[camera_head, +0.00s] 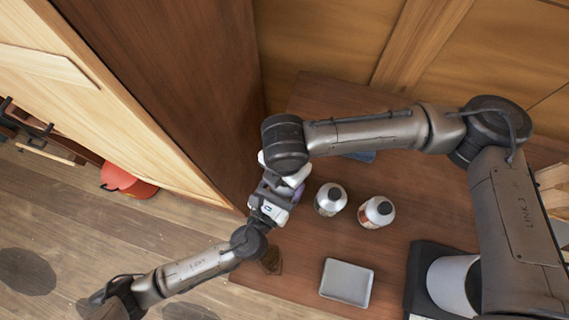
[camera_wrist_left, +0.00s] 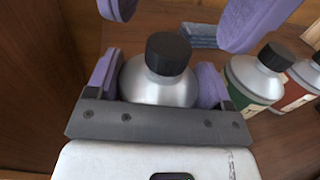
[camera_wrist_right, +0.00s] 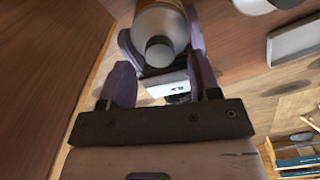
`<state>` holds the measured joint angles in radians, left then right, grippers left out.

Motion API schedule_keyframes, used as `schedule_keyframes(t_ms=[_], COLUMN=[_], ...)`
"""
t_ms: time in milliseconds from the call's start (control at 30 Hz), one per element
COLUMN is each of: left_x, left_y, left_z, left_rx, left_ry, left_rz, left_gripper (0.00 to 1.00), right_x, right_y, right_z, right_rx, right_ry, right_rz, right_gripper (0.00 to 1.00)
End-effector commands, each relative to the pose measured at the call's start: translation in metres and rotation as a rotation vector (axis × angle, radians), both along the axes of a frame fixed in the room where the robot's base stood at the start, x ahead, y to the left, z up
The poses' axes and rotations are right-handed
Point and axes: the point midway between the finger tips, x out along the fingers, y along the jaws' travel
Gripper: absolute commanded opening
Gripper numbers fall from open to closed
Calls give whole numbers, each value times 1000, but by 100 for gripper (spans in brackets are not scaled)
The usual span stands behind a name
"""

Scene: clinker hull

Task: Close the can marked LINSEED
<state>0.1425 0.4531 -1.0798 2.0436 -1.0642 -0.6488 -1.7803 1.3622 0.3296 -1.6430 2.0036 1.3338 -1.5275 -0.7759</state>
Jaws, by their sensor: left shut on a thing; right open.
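A silver can with a black cap (camera_wrist_left: 168,55) stands between the purple fingers of my left gripper (camera_wrist_left: 160,88), which is shut on it. The cap sits on the can's neck; I cannot tell whether it is tight. In the right wrist view this can (camera_wrist_right: 160,18) shows an orange label, with no readable word. My right gripper (camera_wrist_right: 160,42) is open, its fingers either side of the capped end, apart from it. In the head view the arms hide the held can; my left gripper (camera_head: 268,205) and right gripper (camera_head: 288,182) are close together there.
Two more black-capped cans, one with a green label (camera_wrist_left: 252,77) and one with a red label (camera_wrist_left: 300,85), stand beside the held can. A grey tray (camera_head: 347,282) lies near the table's front. A blue item (camera_wrist_left: 200,36) lies behind. A dark wooden wall (camera_head: 190,90) rises at left.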

Motion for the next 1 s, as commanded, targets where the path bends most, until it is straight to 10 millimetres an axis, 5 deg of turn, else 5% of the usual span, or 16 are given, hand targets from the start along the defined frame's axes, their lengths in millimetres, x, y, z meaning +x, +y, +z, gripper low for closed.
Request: schedule_keyframes(t_ms=[300, 667, 1000], left_x=[0, 0, 0], left_y=[0, 0, 0], left_z=[0, 0, 0], left_rx=[0, 0, 0], left_ry=[1, 1, 1], left_rz=[0, 0, 0], left_gripper=[8, 8, 8], right_x=[0, 0, 0], right_y=[0, 0, 0], right_z=[-23, -25, -25], right_rx=[-1, -1, -1], right_ry=[-1, -1, -1], right_rz=[0, 1, 0], right_gripper=[57, 56, 23])
